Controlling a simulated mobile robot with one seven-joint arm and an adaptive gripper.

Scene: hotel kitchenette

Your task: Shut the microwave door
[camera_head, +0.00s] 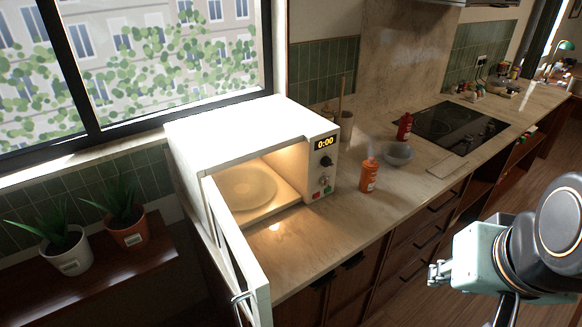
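The white microwave (235,130) stands on the counter below the window. Its door (232,245) is hinged at the left side and stands wide open, swung out toward the camera past the counter's front edge. A metal handle (241,297) shows low on the door's free end. The lit cavity holds a round turntable (247,189) and looks otherwise empty. My gripper (437,273) appears at the lower right, in front of the drawers and well to the right of the door, not touching it. Its fingers are too small to tell whether they are open or shut.
An orange bottle (369,176), a glass bowl (398,155) and a red bottle (405,127) stand right of the microwave. A cooktop (448,127) lies farther right. Two potted plants (65,251) (127,227) stand on a wooden shelf at left. Bare counter lies before the microwave.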

